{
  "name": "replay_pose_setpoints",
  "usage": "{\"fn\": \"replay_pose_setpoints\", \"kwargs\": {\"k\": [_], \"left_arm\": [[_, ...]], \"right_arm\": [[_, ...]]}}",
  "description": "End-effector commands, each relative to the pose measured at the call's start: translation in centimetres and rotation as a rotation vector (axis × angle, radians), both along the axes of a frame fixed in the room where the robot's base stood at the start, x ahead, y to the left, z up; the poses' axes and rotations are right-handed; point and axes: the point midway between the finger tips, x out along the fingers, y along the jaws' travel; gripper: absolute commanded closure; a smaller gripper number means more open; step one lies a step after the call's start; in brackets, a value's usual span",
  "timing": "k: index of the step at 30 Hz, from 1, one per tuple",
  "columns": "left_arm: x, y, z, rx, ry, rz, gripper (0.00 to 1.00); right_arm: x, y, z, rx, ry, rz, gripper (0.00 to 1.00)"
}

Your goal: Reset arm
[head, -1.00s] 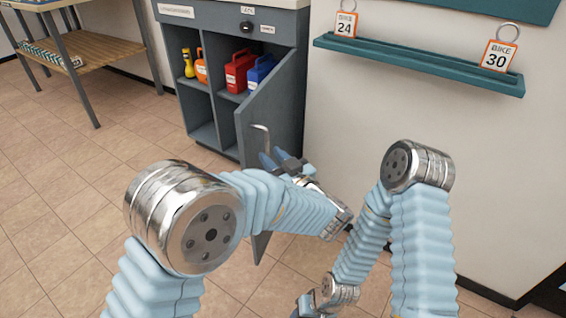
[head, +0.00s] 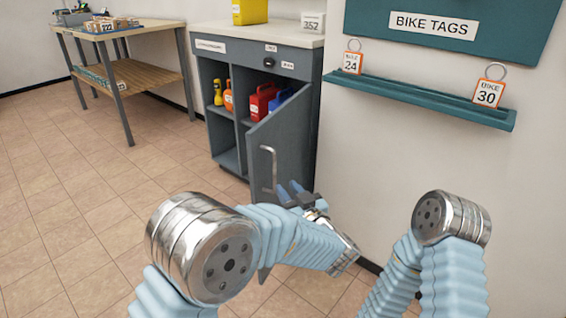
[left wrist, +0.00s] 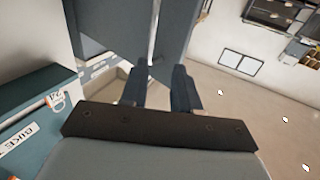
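My left gripper (head: 289,192) is in front of the grey cabinet door (head: 284,140), just right of and below the lower end of the door's metal handle (head: 268,168). Its two dark blue fingers stand apart in the left wrist view (left wrist: 160,88), with nothing seen held between them. The door hangs open. My left arm is bent, its elbow low in the head view. My right arm shows only around its elbow at the lower right. My right gripper is out of frame.
The cabinet (head: 215,75) holds yellow, orange, red and blue containers. A teal shelf (head: 420,100) with bike tags 24 (head: 352,62) and 30 (head: 488,93) is on the wall at right. A wooden table (head: 135,85) stands at back left. The tiled floor at left is clear.

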Motion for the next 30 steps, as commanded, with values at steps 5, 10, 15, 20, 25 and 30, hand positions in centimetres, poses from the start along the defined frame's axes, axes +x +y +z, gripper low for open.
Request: {"fn": "replay_pose_setpoints", "kwargs": {"k": [5,10,15,20,25,30], "left_arm": [[1.4,1.8,-3.0,-0.003,0.055,-0.048,0.69],[2.6,7.2,-14.0,-0.067,0.299,-0.208,0.69],[-3.5,12.8,-26.5,-0.239,0.680,-0.347,0.69],[-13.9,16.0,-33.9,-0.448,1.040,-0.413,0.69],[-23.3,17.2,-36.3,-0.618,1.308,-0.439,0.69],[-27.2,17.4,-36.5,-0.686,1.414,-0.450,0.69]], "right_arm": [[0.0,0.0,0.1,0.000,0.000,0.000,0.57],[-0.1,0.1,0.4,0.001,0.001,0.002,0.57],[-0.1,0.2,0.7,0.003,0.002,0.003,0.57],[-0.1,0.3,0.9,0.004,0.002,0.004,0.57],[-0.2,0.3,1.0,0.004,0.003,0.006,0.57],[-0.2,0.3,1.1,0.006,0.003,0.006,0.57]]}}
